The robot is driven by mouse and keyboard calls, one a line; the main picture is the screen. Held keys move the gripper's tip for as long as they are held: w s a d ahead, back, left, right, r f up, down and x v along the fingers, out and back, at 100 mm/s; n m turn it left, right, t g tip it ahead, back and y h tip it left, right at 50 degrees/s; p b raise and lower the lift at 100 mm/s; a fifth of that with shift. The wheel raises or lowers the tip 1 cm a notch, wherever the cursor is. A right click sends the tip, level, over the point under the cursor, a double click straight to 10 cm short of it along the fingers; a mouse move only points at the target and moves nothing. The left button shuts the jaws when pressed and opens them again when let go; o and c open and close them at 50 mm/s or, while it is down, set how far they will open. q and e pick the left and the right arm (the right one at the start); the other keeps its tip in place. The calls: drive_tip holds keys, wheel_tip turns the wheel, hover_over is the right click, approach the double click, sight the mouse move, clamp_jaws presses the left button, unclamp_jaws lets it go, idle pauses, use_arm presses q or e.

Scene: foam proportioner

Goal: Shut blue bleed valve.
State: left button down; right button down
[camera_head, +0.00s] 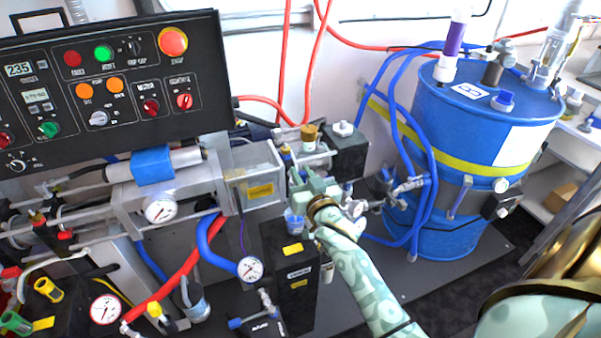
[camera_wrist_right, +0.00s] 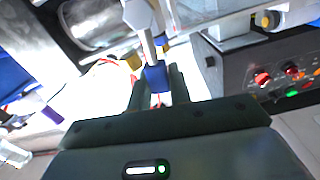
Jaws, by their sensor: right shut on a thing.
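My right gripper (camera_head: 303,180), pale green, reaches in from the lower right to the fittings beside the grey metal block (camera_head: 250,180). In the right wrist view its two dark fingers (camera_wrist_right: 157,92) are on either side of a blue piece at the end of a pale metal bar, and they are shut on it. I take this piece to be the blue bleed valve's handle (camera_wrist_right: 156,77). In the head view the gripper hides the handle, and I cannot tell its angle there. My left gripper is not in view.
A black control panel (camera_head: 120,130) hangs at the upper left. A blue drum (camera_head: 470,130) with blue hoses stands to the right. A black box (camera_head: 290,295) and a blue-and-clear cup (camera_head: 295,222) are close below the gripper. Pressure gauges (camera_head: 250,268) and red and blue hoses crowd the left.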

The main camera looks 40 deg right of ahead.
drive_tip(key=s+d+f+m+p, duration=0.1)
drive_tip(key=d+f+m+p, duration=0.4)
drive_tip(key=m, duration=1.1)
drive_tip(key=shift+s+d+f+m, duration=0.25)
drive_tip(key=shift+d+f+m, duration=0.15)
drive_tip(key=shift+f, duration=0.6)
drive_tip(key=c, duration=1.3)
unclamp_jaws()
